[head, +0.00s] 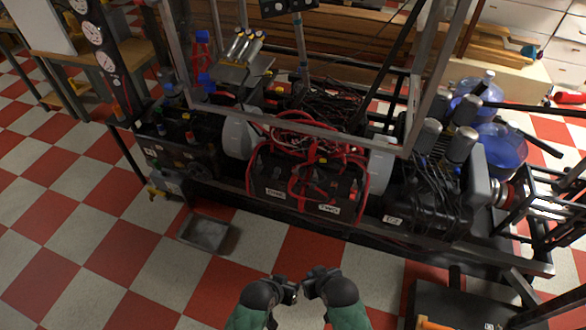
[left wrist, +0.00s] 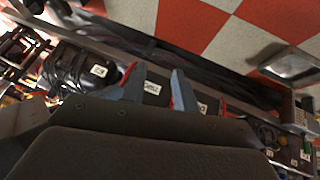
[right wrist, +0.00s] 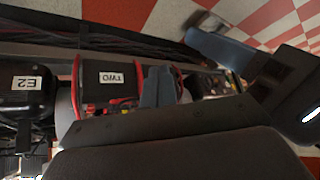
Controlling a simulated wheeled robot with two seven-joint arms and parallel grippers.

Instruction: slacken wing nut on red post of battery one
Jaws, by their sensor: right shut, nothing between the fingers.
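Battery one (head: 268,180) is a black box labelled ONE in the middle of the frame in the head view, left of battery two (head: 335,208). Red cables loop over both. The red post and its wing nut are too small to tell apart among the cables. My left gripper (head: 291,289) is at the bottom middle of the head view, in front of the batteries; its fingers (left wrist: 157,88) stand apart and empty in the left wrist view. My right gripper (head: 316,278) is beside it; its fingers (right wrist: 158,86) are together with nothing between them. Neither touches a battery.
A metal frame rail (head: 290,205) runs along the front of the batteries. A grey tray (head: 205,233) lies on the checkered floor at left. A black unit labelled E2 (head: 420,205) stands at right. An upright frame bar (head: 420,90) rises behind it.

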